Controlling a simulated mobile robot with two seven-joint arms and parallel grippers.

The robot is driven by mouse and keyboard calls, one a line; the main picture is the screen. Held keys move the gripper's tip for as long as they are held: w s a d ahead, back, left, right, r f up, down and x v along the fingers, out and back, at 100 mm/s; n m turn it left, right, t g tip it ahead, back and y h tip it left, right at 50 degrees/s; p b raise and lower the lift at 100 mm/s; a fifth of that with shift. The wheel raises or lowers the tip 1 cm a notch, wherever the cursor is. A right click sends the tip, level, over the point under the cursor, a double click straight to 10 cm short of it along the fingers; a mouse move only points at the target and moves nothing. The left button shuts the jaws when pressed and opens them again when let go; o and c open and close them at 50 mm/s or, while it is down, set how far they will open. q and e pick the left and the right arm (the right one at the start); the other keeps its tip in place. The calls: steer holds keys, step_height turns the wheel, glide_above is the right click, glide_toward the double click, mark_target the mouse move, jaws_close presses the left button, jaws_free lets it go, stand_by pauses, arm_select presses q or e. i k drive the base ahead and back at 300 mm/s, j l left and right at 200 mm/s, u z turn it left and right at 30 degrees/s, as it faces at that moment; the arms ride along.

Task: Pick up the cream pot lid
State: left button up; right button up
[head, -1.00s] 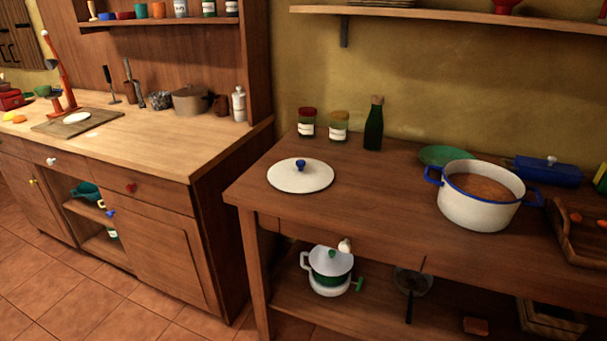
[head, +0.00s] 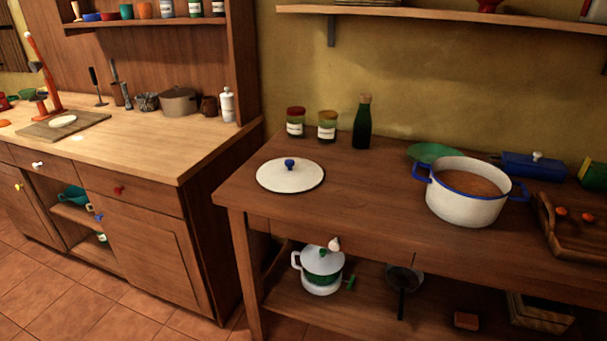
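The cream pot lid (head: 290,178) lies flat on the wooden table (head: 345,215), near its left end. It is round and pale with a dark rim and a blue knob on top. The cream pot (head: 466,193) with blue handles stands uncovered to its right and holds something brown. Neither of my grippers shows in the head view.
Two jars (head: 327,126) and a green bottle (head: 362,122) stand behind the lid. A green plate (head: 432,152) and a blue dish (head: 535,166) are behind the pot. A wooden tray (head: 575,240) is at right. The table between lid and pot is clear.

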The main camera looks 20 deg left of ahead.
mark_target(288, 176)
steer(key=j+z, duration=0.1)
steer(key=z, duration=0.6)
steer(key=j+z, duration=0.15)
steer(key=z, duration=0.2)
steer(key=k+j+z, duration=0.15)
steer(key=j+z, duration=0.2)
steer(key=k+j+z, duration=0.15)
steer(key=z, duration=0.2)
steer(key=k+j+z, duration=0.6)
steer(key=k+j, duration=0.45)
steer(key=k, duration=0.1)
